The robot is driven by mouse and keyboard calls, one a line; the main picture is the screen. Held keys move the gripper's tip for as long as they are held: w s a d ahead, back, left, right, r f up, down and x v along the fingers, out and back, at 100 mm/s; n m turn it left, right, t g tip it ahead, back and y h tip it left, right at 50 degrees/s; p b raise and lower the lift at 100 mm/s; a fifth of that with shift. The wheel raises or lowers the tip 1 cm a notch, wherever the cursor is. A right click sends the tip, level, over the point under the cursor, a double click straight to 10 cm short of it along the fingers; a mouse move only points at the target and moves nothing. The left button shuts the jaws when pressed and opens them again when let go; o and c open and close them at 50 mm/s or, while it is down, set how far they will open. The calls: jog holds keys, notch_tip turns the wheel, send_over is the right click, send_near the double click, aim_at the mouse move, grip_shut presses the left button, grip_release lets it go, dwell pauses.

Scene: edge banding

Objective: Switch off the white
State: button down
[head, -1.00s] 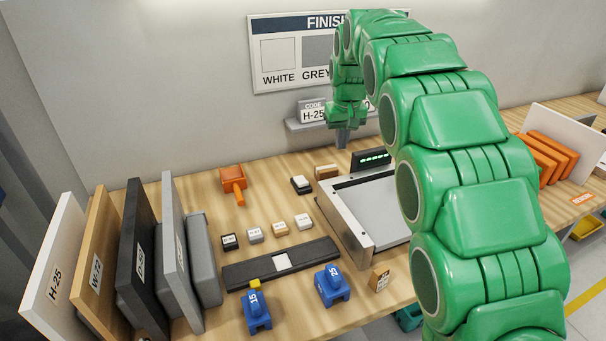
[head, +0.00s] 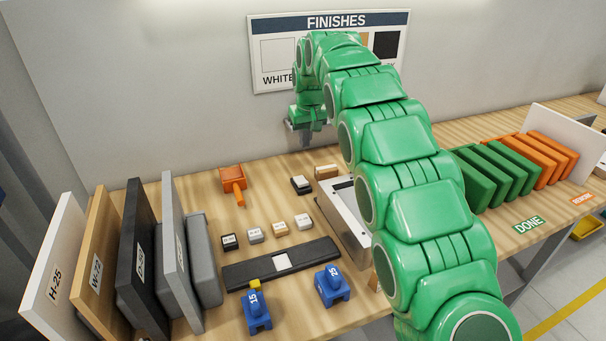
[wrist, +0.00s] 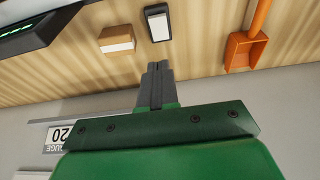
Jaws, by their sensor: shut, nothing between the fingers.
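A small black block with a white top (head: 301,184), which looks like a switch, sits on the bench at the back, left of the grey-topped machine. It also shows in the wrist view (wrist: 158,24), just beyond my fingertips and apart from them. Whether it is on or off I cannot tell. My gripper (wrist: 157,68) is shut and empty. In the head view, my gripper (head: 306,142) is near the back wall, above and behind the switch; my arm hides part of the machine.
A small tan-topped block (head: 326,171) stands right of the switch, and an orange scraper-like tool (head: 233,183) lies to its left. Small labelled blocks (head: 255,236), a dark strip (head: 240,275) and blue blocks (head: 331,286) lie in front. Upright boards (head: 143,240) stand at left.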

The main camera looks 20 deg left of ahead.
send_over(300, 179)
jog(key=s+d, duration=0.2)
jog(key=x, duration=0.4)
jog(key=s+d+x, duration=0.1)
jog(key=x, duration=0.7)
jog(key=shift+s+d+f, duration=0.25)
jog(key=shift+d, duration=0.05)
jog(key=shift+f, duration=0.75)
jog(key=shift+s, duration=0.1)
jog(key=shift+s+d+f+y, duration=0.1)
jog(key=shift+d+f+y, duration=0.05)
jog(key=shift+f+y, duration=0.2)
jog(key=shift+w+a+r, duration=0.1)
jog(key=shift+w+a, duration=0.1)
jog(key=shift+a, duration=0.05)
jog(key=shift+w+a+r+t, duration=0.3)
jog(key=shift+w+a+r, duration=0.05)
jog(key=shift+w, duration=0.05)
